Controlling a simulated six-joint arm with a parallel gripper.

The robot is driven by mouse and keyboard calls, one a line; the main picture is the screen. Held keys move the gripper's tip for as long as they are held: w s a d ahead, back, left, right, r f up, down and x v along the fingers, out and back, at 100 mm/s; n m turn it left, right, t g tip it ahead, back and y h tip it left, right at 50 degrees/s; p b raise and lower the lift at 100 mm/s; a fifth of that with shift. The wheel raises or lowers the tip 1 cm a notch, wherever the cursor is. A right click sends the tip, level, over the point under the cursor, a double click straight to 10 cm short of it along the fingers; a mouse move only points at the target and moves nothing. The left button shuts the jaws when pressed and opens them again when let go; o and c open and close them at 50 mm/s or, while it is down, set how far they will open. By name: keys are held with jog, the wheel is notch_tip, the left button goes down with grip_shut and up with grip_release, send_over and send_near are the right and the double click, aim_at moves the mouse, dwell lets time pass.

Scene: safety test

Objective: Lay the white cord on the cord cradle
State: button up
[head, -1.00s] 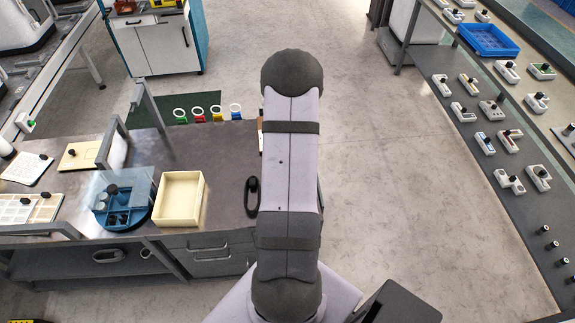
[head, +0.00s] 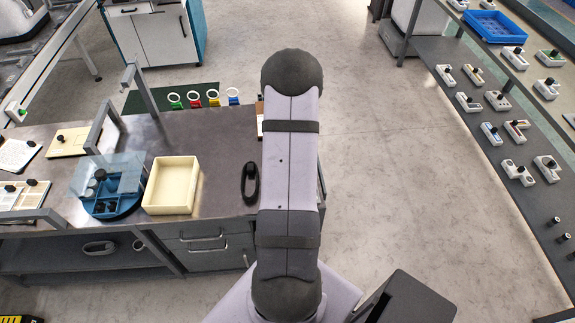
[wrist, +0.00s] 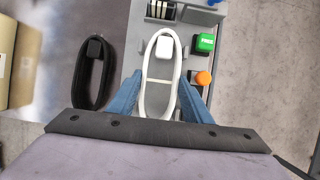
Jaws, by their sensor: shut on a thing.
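The white cord (wrist: 143,90) is a long oval loop with a white block at its far end, seen in the wrist view. My gripper (wrist: 160,92) has its blue fingers on either side of the near half of the loop and is shut on it. Below the cord is a grey panel (wrist: 136,37) with a slotted part at its far end. I cannot tell which part is the cord cradle, or whether the cord touches the panel. In the head view my arm hides the gripper and cord.
A black cord loop (wrist: 80,85) lies left of the panel; it also shows in the head view (head: 250,183). A green button (wrist: 205,42) and an orange knob (wrist: 203,78) stand close right of the cord. A cream box (head: 171,199) and blue round organiser (head: 106,207) stand farther left.

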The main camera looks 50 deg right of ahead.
jog(key=shift+f+b, duration=1.1)
jog(key=shift+f, duration=0.25)
jog(key=o, duration=1.2)
jog(key=shift+o, duration=0.2)
jog(key=shift+p+v, duration=1.8)
jog(key=shift+v, duration=1.95)
